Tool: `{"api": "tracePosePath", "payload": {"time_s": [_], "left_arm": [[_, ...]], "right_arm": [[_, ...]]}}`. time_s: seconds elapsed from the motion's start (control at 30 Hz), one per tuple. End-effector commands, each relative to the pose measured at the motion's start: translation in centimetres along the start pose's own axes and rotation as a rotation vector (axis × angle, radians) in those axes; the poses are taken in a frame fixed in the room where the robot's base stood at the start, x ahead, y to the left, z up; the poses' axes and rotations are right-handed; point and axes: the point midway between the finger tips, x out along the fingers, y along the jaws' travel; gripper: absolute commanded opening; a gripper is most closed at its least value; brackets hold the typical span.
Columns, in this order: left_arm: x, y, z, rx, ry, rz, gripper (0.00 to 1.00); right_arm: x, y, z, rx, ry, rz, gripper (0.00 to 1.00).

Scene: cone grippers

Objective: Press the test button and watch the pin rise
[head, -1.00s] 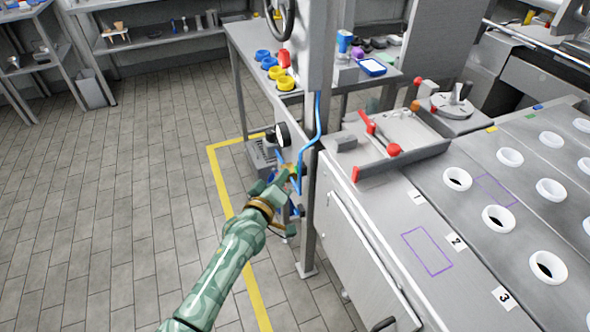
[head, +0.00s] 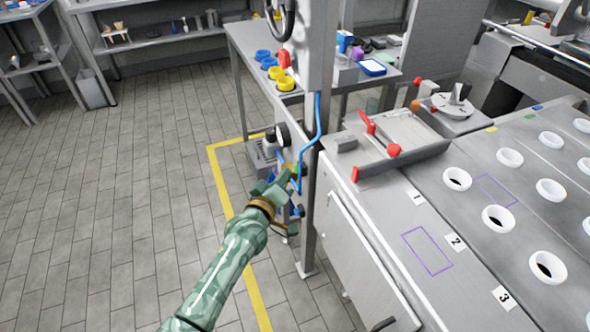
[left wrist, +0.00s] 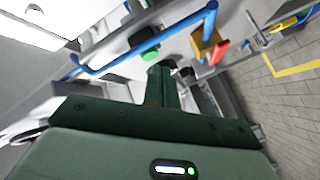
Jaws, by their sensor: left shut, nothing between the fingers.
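My left gripper (head: 283,180) is shut and empty, beside the grey post with blue tubing. In the left wrist view its closed fingertips (left wrist: 160,74) point at a panel, just below a green button (left wrist: 147,50) with a dark collar. They look close to the button, but I cannot tell whether they touch it. A brass block with a red part (left wrist: 207,45) is to the right of the button. In the head view my gripper hides most of this area. I cannot make out the pin. My right gripper is not in view.
Blue tubing (head: 318,125) runs down the post (head: 309,220), with a round gauge (head: 283,134) beside it. A grey bench with white rings (head: 498,218) and a red-handled fixture (head: 385,140) stands to the right. Open tiled floor lies left of the yellow line (head: 228,190).

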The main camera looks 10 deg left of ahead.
Motion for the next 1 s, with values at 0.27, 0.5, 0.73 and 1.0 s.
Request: {"api": "tracePosePath", "payload": {"time_s": [0.27, 0.5, 0.73, 1.0], "left_arm": [[0.30, 0.25, 0.25, 0.000, 0.000, 0.000, 0.00], [0.32, 0.26, 0.25, 0.000, 0.000, 0.000, 0.00], [0.49, 0.38, 0.35, 0.000, 0.000, 0.000, 0.00], [0.73, 0.55, 0.50, 0.001, 0.001, 0.000, 0.00]], "right_arm": [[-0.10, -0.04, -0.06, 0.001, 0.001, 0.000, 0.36], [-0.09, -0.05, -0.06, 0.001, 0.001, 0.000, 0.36], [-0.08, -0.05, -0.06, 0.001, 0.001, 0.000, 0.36], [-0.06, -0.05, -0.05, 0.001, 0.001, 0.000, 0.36]]}}
